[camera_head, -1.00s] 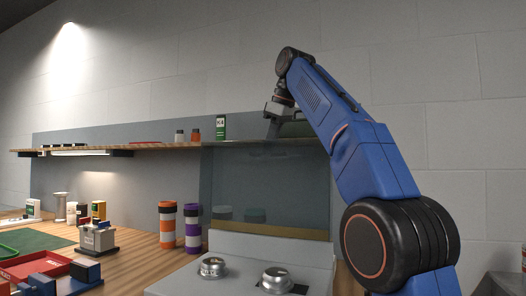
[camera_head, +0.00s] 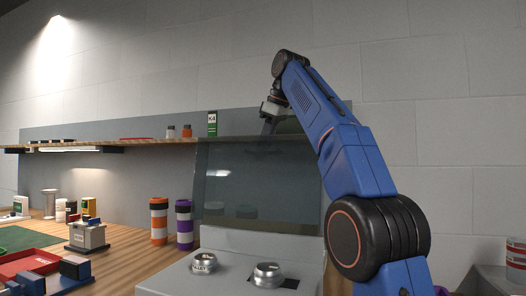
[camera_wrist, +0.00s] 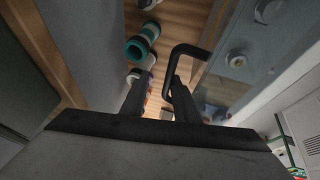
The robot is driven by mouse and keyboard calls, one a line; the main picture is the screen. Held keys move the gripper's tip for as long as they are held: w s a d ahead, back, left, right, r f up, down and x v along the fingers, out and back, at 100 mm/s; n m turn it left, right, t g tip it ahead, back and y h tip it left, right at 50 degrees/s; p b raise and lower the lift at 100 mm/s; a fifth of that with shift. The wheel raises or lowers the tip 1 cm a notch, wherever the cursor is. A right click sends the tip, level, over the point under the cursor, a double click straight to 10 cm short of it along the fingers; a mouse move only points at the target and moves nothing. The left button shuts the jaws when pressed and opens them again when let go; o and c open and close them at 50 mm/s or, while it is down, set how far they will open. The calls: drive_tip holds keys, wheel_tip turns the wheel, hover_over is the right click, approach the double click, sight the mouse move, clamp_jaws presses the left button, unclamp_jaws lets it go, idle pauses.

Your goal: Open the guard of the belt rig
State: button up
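The belt rig (camera_head: 225,245) is a grey console with two round knobs on its sloped front. My gripper (camera_head: 268,122) is high at the guard's top edge in the head view, small and partly dark there. In the wrist view my gripper (camera_wrist: 158,100) has its two dark fingers apart. A black bent handle (camera_wrist: 186,50) reaches down close beside the right finger. I cannot tell whether the handle touches it.
A wooden shelf (camera_head: 120,143) with small bottles and a green K4 box (camera_head: 212,124) runs behind the guard's top. An orange canister (camera_head: 158,222) and a purple canister (camera_head: 184,225) stand left of the rig. A red tray (camera_head: 30,264) lies farther left.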

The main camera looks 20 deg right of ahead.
drive_tip(key=shift+w+d+f, duration=0.15)
drive_tip(key=shift+w+f, duration=0.1)
drive_tip(key=shift+f, duration=0.2)
idle(0.3)
drive_tip(key=shift+r, duration=0.15)
